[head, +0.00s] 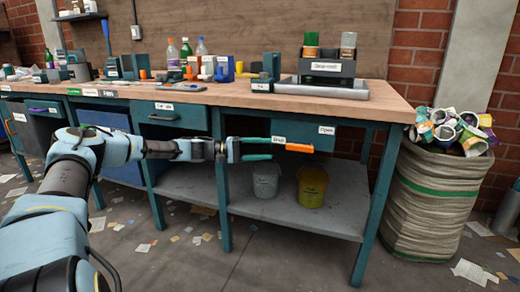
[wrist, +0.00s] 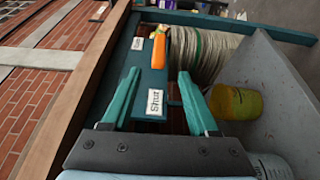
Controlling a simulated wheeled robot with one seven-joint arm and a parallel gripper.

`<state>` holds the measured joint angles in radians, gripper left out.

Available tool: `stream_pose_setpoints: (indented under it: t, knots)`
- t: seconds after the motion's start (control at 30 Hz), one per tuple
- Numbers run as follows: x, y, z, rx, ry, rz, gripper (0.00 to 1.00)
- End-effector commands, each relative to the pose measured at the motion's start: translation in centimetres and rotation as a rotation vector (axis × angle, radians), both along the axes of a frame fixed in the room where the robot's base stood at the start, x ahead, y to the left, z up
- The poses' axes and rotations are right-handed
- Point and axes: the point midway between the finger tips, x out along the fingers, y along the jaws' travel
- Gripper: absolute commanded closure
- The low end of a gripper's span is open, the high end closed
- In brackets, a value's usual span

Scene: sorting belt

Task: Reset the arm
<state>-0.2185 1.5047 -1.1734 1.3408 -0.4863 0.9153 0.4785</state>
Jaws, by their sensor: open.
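My gripper (head: 271,149) is stretched out to the front of the workbench (head: 300,96), below the tabletop. Its two teal fingers are apart with nothing held between them; they also show in the wrist view (wrist: 160,78). An orange handle (head: 300,148) is just beyond the fingertips, on a teal panel with a "Shut" label (head: 279,140) and an "Open" label (head: 326,130). In the wrist view the orange handle (wrist: 160,46) lies past the fingertips, near the "Open" label (wrist: 138,43). The "Shut" label (wrist: 155,103) shows between the fingers.
A grey bucket (head: 265,182) and a yellow bucket (head: 312,186) stand on the lower shelf (head: 290,222). A full sack (head: 435,200) stands at the right. Bottles, blocks and a grey tray (head: 320,90) crowd the tabletop. Paper scraps litter the floor.

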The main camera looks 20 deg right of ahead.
Motion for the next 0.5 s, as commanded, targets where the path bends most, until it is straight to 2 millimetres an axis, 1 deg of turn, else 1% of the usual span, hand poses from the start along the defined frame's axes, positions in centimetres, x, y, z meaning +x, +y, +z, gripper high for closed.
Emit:
stream_pose_setpoints:
  t: [0.17,0.27,0.37,0.4,0.47,0.5]
  knots:
    - [-0.1,0.0,0.0,0.003,-0.001,-0.001,0.40]
    - [-1.0,-0.3,-0.2,0.038,-0.017,-0.021,0.40]
    - [-3.5,-0.4,-1.1,0.138,-0.056,-0.072,0.40]
    - [-4.7,-0.3,-1.8,0.195,-0.078,-0.095,0.40]
    - [-6.7,0.4,-3.0,0.295,-0.115,-0.133,0.40]
    - [-7.8,1.1,-3.8,0.366,-0.140,-0.152,0.40]
